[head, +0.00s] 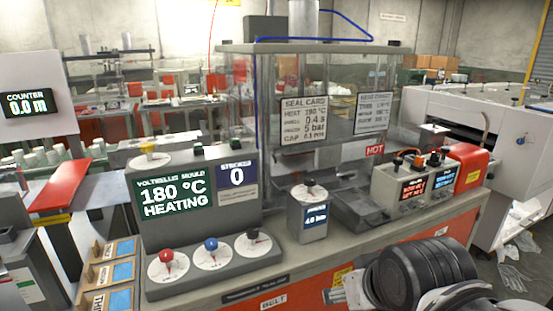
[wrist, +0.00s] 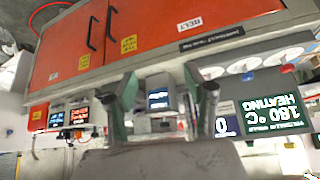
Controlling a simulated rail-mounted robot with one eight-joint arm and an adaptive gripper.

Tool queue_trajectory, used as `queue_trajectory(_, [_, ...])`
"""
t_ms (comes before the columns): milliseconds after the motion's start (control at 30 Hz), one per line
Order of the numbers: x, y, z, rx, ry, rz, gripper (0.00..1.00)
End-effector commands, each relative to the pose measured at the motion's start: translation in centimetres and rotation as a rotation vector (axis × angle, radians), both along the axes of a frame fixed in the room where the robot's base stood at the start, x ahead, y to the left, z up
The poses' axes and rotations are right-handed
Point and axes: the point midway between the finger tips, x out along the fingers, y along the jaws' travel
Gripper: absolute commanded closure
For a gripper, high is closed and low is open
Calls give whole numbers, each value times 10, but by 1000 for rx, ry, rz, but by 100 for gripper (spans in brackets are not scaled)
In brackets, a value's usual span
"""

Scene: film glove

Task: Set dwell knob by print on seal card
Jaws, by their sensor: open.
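The seal card (head: 304,119) hangs on the clear guard; its lines seem to read heat 180 °C, dwell 0.4 s, 5 bar and a gap of about 0.1 mm. Three dials with a red knob (head: 166,256), a blue knob (head: 211,244) and a black knob (head: 253,235) sit on the console's sloped front. Their labels are too small to read, so I cannot tell which is dwell. The console display (head: 174,197) reads 180 °C HEATING. My gripper (wrist: 165,105) is open and empty, apart from the dials; my wrist fills the lower right of the head view.
A small box (head: 308,217) with a bar display and black top knob stands right of the console. A control box (head: 412,186) with two displays stands farther right, beside a red unit (head: 468,165). Orange cabinet doors (wrist: 110,45) show in the tilted wrist view.

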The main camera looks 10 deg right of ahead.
Motion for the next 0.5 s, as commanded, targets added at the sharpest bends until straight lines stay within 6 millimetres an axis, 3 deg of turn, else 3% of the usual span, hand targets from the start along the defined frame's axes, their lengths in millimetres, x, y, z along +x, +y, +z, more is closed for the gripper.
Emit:
queue_trajectory(233, [14,7,17,21,28,-10,52])
queue_trajectory(500, [66,37,61,88,138,-63,52])
